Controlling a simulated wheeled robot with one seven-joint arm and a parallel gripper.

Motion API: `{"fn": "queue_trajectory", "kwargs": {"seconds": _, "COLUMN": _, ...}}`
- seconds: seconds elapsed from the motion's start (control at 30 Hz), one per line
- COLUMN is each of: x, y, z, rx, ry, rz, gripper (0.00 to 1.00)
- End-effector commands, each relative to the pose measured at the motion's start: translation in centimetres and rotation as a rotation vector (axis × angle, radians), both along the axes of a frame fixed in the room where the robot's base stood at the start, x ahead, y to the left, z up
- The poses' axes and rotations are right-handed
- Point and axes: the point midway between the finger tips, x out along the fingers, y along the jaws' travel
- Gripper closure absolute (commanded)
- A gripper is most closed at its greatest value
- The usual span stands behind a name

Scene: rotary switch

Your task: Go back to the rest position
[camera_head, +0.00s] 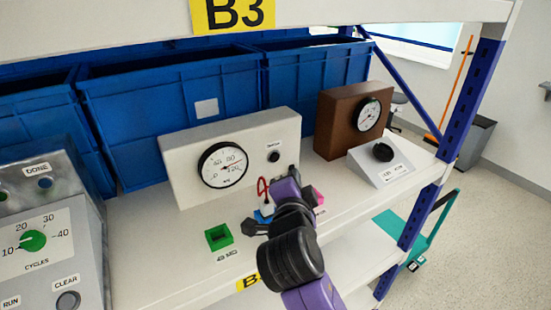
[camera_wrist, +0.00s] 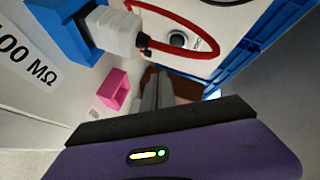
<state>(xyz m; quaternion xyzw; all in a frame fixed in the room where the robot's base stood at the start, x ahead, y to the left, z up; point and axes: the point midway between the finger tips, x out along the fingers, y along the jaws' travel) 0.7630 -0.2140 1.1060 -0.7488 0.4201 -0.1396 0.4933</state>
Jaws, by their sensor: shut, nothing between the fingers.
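My gripper (camera_head: 294,172) is above the shelf in front of the white gauge box (camera_head: 178,175), with my purple and black arm reaching up from the bottom of the head view. Its grey fingers (camera_wrist: 151,90) are together and empty in the wrist view. The sloped white box (camera_head: 366,167) with a black rotary knob (camera_head: 383,152) stands to the right, apart from my gripper. My arm partly hides a blue block and a pink block (camera_head: 318,196). The wrist view shows the pink block (camera_wrist: 117,92) and the blue block (camera_wrist: 65,25) with a white plug and a red wire.
A green square socket (camera_head: 218,236) lies on the shelf (camera_head: 160,240) left of my arm. A brown gauge box (camera_head: 342,110) stands at the back right. A grey control panel (camera_head: 40,225) is at the left. Blue bins (camera_head: 170,105) line the back; a blue post (camera_head: 470,95) is right.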

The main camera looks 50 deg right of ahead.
Motion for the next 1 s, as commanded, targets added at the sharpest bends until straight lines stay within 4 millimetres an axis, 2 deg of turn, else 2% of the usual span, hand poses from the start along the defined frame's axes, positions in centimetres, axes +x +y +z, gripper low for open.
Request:
{"fn": "queue_trajectory", "kwargs": {"seconds": 0.47, "x": 0.0, "y": 0.0, "z": 0.0, "rx": -0.002, "ry": 0.003, "rz": 0.001, "gripper": 1.0}}
{"fn": "queue_trajectory", "kwargs": {"seconds": 0.63, "x": 0.8, "y": 0.5, "z": 1.0, "rx": -0.101, "ry": 0.06, "rz": 0.06, "gripper": 1.0}}
{"fn": "queue_trajectory", "kwargs": {"seconds": 0.8, "x": 3.2, "y": 3.2, "z": 3.5, "rx": -0.327, "ry": 0.119, "rz": 0.244, "gripper": 1.0}}
{"fn": "queue_trajectory", "kwargs": {"seconds": 0.9, "x": 3.5, "y": 5.6, "z": 3.3, "rx": -0.473, "ry": 0.165, "rz": 0.362, "gripper": 1.0}}
{"fn": "queue_trajectory", "kwargs": {"seconds": 1.0, "x": 2.9, "y": 8.3, "z": 2.2, "rx": -0.616, "ry": 0.209, "rz": 0.477, "gripper": 1.0}}
